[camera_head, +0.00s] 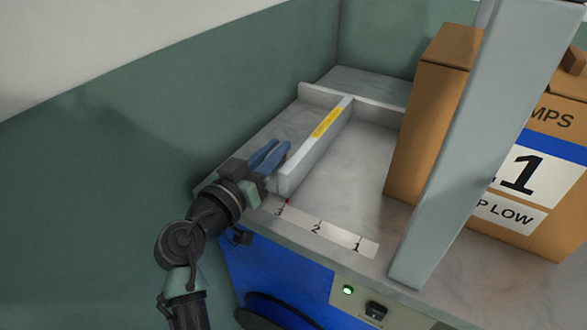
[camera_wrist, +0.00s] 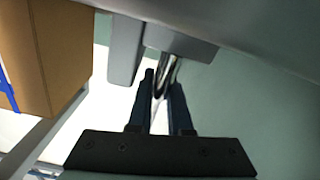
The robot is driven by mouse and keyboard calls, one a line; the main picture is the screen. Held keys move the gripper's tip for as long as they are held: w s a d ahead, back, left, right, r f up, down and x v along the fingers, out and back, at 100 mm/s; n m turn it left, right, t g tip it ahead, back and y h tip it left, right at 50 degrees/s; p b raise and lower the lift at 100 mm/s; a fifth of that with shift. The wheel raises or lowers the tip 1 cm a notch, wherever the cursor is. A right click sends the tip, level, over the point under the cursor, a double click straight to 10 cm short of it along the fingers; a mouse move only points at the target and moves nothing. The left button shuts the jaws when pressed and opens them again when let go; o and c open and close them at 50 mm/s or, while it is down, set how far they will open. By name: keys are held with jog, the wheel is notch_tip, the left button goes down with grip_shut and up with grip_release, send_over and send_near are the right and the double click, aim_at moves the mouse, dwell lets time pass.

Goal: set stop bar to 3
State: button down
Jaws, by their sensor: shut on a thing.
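The stop bar (camera_head: 318,145) is a long grey bar with a yellow label, lying across the marble-look table top. Its near end and a small red pointer stand at or very close to the 3 mark on the white scale strip (camera_head: 337,236), which reads 3, 2, 1 from left to right. My gripper (camera_head: 272,157) is at the left side of the bar's near end. In the wrist view my gripper (camera_wrist: 163,85) is shut on a shiny metal handle (camera_wrist: 170,72) below a grey block. The exact grip is partly hidden in the head view.
A large brown carton (camera_head: 430,110) with a label stands on the table right of the bar. A grey upright post (camera_head: 480,140) rises in front of it. A green wall (camera_head: 150,120) is at the left. A green lit button (camera_head: 347,290) and a dark knob (camera_head: 375,310) sit below the table edge.

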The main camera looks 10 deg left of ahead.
jog(key=shift+a+r, duration=0.1)
jog(key=shift+a, duration=0.1)
jog(key=c, duration=0.9)
grip_release()
jog(key=shift+w+a, duration=0.1)
jog(key=v, duration=1.3)
